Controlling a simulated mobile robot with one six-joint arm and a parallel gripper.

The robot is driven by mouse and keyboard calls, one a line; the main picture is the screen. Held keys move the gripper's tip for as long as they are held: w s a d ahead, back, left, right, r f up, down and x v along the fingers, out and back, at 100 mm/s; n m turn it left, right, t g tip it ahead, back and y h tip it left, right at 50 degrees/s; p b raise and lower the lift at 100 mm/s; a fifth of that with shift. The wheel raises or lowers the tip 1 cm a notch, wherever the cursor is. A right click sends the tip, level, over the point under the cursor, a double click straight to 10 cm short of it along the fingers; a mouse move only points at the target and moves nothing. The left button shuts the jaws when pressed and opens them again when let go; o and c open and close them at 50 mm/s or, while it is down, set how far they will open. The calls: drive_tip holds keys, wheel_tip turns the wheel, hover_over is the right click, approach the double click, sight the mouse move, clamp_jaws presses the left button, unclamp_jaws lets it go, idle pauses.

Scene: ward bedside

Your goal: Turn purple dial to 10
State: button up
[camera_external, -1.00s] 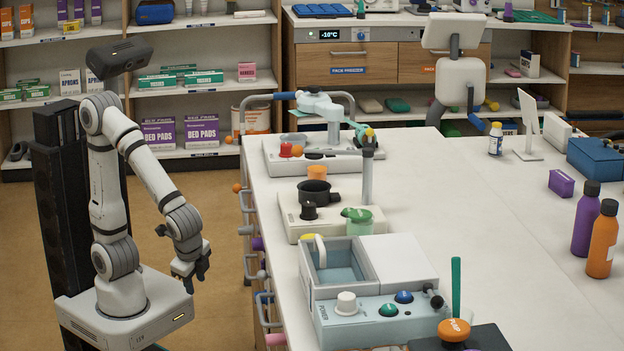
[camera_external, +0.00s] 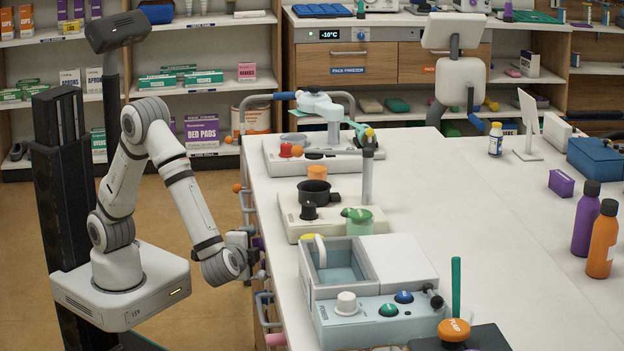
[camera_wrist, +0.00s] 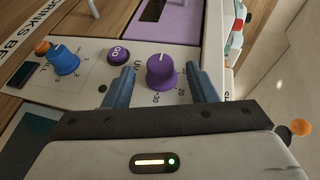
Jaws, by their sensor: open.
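The purple dial (camera_wrist: 161,72) sits on a pale panel in the wrist view, with printed numbers such as 20 and 30 around it. My gripper (camera_wrist: 163,82) is open, with one blue-grey finger on each side of the dial; I cannot tell whether either finger touches it. In the external view my gripper (camera_external: 247,245) is at the front side of the counter, partly hidden by the wrist.
On the same panel are a purple button (camera_wrist: 119,54) marked GO and a blue knob (camera_wrist: 65,60) with an orange button beside it. Several handles and knobs line the counter's (camera_external: 500,240) front. The floor (camera_external: 180,190) left of the counter is clear.

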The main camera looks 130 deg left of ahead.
sight(254, 245)
drive_tip(key=shift+x, duration=1.85)
drive_tip(key=c, duration=1)
